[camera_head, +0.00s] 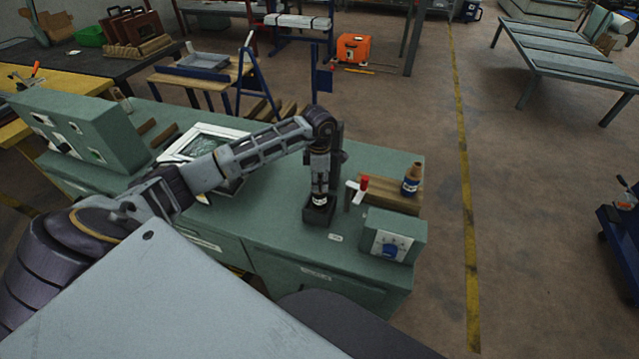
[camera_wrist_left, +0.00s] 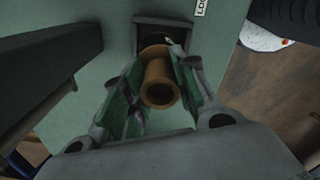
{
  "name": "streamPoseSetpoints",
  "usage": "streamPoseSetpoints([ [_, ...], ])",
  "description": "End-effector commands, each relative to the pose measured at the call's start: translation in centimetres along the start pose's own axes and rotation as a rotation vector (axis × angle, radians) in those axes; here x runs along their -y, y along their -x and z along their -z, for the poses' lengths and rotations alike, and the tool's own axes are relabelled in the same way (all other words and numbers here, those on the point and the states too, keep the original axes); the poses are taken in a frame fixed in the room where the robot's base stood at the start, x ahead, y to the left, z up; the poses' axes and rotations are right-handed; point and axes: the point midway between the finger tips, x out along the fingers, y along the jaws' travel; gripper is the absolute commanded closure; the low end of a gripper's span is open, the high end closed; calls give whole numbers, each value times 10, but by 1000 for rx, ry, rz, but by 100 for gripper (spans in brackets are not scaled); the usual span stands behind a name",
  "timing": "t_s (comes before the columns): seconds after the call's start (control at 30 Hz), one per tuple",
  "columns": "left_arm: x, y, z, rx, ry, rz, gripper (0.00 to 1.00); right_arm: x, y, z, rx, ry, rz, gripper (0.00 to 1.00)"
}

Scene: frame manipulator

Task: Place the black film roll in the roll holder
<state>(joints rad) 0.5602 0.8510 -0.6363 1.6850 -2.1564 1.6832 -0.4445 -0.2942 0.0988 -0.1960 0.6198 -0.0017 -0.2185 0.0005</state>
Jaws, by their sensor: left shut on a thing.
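My left gripper (camera_head: 319,194) points straight down at the small dark square roll holder (camera_head: 319,214) on the green bench. In the left wrist view its green-padded fingers are shut on the film roll (camera_wrist_left: 160,88), whose brown tubular core faces the camera. The roll's black part is hardly visible between the fingers. The dark holder (camera_wrist_left: 163,22) shows just beyond the roll. The roll is at the holder's opening; I cannot tell how deep it sits. My right gripper is not in view.
A white-framed tray (camera_head: 215,150) lies left, under my arm.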

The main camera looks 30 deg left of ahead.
Motion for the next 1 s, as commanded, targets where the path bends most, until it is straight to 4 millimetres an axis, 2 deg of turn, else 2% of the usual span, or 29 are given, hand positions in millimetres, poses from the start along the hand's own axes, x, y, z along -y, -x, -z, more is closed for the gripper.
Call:
streamPoseSetpoints([
  [0.13,0,-11,0,1,1,0,100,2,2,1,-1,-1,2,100],
  [0.63,0,-16,0,0,0,-1,100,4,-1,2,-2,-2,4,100],
  [0.67,0,-16,0,0,0,0,69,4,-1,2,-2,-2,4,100],
  [0.7,0,-16,0,0,0,0,64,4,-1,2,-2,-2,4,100],
  [0.8,0,-16,0,0,0,0,51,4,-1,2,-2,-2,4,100],
  [1.0,0,-16,0,0,0,0,50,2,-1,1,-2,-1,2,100],
])
